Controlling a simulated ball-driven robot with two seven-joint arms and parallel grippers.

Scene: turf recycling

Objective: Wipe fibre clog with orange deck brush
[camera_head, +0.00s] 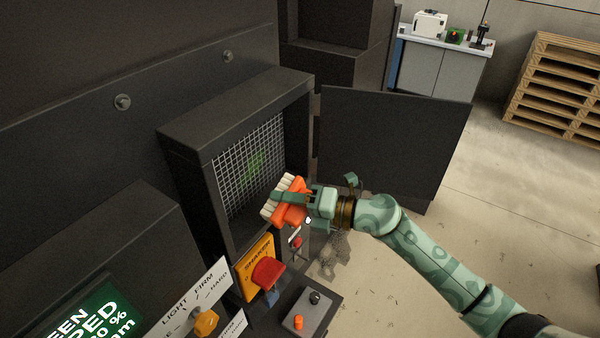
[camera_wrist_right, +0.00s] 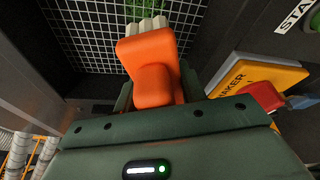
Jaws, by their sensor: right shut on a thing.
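The orange deck brush (camera_head: 288,214) has pale bristles that point toward the wire mesh screen (camera_head: 230,165) inside a dark box. It also shows in the right wrist view (camera_wrist_right: 150,62). My right gripper (camera_head: 301,202) is shut on the brush, at the open front of the box. The fibre clog is a green patch (camera_head: 256,164) near the middle of the mesh. In the right wrist view the clog (camera_wrist_right: 228,16) shows beyond the brush, partly hidden by it. The bristles lie below and right of the clog in the head view and do not cover it. My left gripper is not in view.
The box's dark door (camera_head: 390,140) stands open to the right, behind my right arm. Pallets (camera_head: 560,90) and a bench (camera_head: 440,65) stand far back.

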